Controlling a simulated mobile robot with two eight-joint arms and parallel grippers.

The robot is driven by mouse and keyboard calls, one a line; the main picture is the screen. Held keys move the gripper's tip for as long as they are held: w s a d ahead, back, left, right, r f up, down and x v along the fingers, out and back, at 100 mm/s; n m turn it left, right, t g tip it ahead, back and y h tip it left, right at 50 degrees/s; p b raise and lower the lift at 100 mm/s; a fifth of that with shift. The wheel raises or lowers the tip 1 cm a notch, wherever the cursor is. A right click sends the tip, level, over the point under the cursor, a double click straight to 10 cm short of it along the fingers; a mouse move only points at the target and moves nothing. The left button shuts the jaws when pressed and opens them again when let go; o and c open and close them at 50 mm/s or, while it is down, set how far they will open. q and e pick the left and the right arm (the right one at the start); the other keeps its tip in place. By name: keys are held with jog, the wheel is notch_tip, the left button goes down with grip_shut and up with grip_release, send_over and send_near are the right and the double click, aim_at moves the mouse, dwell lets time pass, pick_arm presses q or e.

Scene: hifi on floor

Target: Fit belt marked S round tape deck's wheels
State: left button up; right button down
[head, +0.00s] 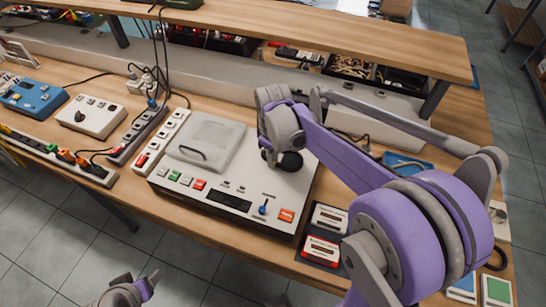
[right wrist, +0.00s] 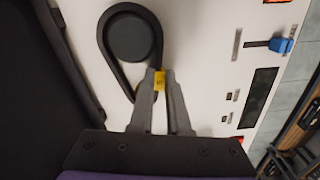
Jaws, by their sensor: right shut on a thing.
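The tape deck (head: 240,178) is a white unit on the workbench, with coloured buttons and a grey lid at its left. A black wheel (head: 290,162) shows on its right half, and in the right wrist view (right wrist: 130,38). My right gripper (head: 272,153) is over the deck; in the right wrist view (right wrist: 160,80) it is shut on the yellow tag of a black belt (right wrist: 107,65). The belt's far end loops round the wheel. The tag's letter is too small to read, and no second wheel shows clearly. My left gripper (head: 145,283) is low, off the bench; its jaws are unclear.
Cassettes (head: 322,250) lie on a dark tray right of the deck. Another black belt (head: 497,258) lies at the far right. A power strip (head: 138,135) and a white control box (head: 90,116) stand to the left. A raised shelf (head: 330,35) runs along the back.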

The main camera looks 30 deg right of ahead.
jog(key=c, duration=0.8)
grip_release()
pick_arm(q)
notch_tip(320, 180, up, 6)
jog(key=w+p, duration=0.2)
jog(key=p, duration=0.2)
jog(key=shift+w+f, duration=0.15)
pick_arm(e)
notch_tip(320, 180, up, 17)
jog(key=shift+f, duration=0.15)
dwell(0.7)
